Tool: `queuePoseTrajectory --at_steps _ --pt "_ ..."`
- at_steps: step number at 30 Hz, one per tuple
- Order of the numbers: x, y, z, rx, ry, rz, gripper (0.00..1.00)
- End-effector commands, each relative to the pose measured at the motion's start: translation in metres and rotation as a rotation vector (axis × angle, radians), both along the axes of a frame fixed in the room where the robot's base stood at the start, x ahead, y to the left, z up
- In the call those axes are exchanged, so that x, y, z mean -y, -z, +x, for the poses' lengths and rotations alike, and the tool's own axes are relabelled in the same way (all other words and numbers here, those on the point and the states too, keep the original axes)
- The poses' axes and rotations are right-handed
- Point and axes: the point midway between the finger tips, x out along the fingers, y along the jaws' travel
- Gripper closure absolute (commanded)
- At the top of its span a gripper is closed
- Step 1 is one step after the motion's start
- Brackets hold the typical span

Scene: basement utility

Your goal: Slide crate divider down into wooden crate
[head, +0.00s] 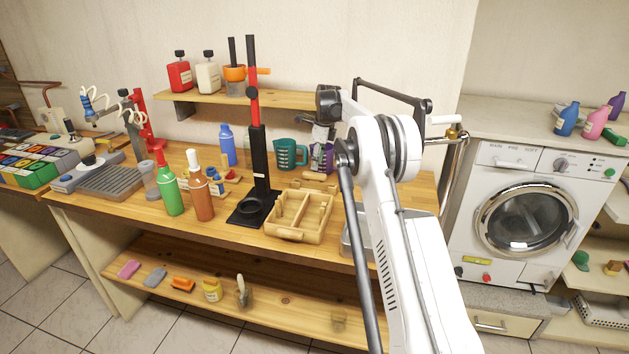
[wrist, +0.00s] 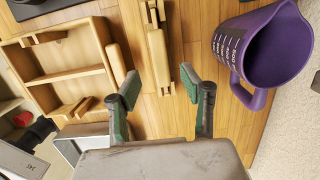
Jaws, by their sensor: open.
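The wooden crate (head: 272,233) sits on the workbench, with an inner wall between its compartments. In the wrist view the crate (wrist: 108,42) is at the left.
A purple measuring jug (wrist: 270,50) stands close to the right finger. A teal jug (head: 290,153) is behind the crate. A black stand with a red-topped post (head: 258,160) rises left of the crate. A grey metal tray (head: 352,240) is to its right.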

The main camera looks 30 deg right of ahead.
Motion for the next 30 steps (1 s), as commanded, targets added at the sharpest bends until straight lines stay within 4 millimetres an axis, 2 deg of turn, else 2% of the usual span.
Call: queuePoseTrajectory --at_steps 4,13,22,29,30 --pt "-0.002 0.017 0.002 0.000 -0.001 0.000 0.59" --pt "-0.004 0.033 0.003 0.000 -0.001 0.000 0.59" --pt "-0.007 0.071 0.007 0.001 -0.001 -0.001 0.59" --pt "-0.008 0.075 0.007 0.001 -0.001 -0.001 0.59" --pt "-0.008 0.075 0.007 0.000 -0.001 0.000 0.61"
